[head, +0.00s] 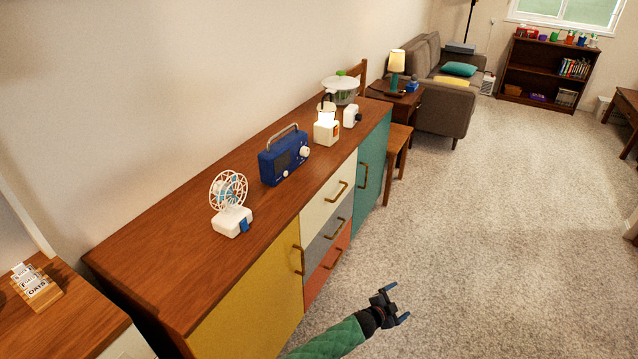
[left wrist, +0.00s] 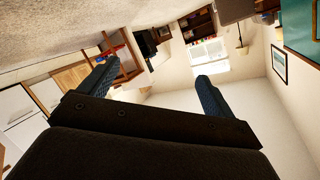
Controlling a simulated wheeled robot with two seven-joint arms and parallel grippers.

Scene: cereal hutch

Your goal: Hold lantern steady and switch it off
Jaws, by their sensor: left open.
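The lantern (head: 326,131) is a small white block-shaped unit with a bright glowing top and a thin dark handle. It stands upright on the wooden hutch top (head: 150,259), between the blue radio and a small white device. Its light is on. My left gripper (head: 396,303) is open and empty, over the carpet in front of the hutch's drawers, well apart from the lantern. In the left wrist view the two blue fingers (left wrist: 152,85) are spread with nothing between them. The lantern is not recognisable in the left wrist view. My right gripper is not in view.
A blue radio (head: 284,157) and a white fan (head: 230,203) stand left of the lantern. A small white device (head: 351,116) and a lidded glass bowl (head: 341,89) stand right of and behind it. Brass handles stick out from the hutch front. The carpet to the right is clear.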

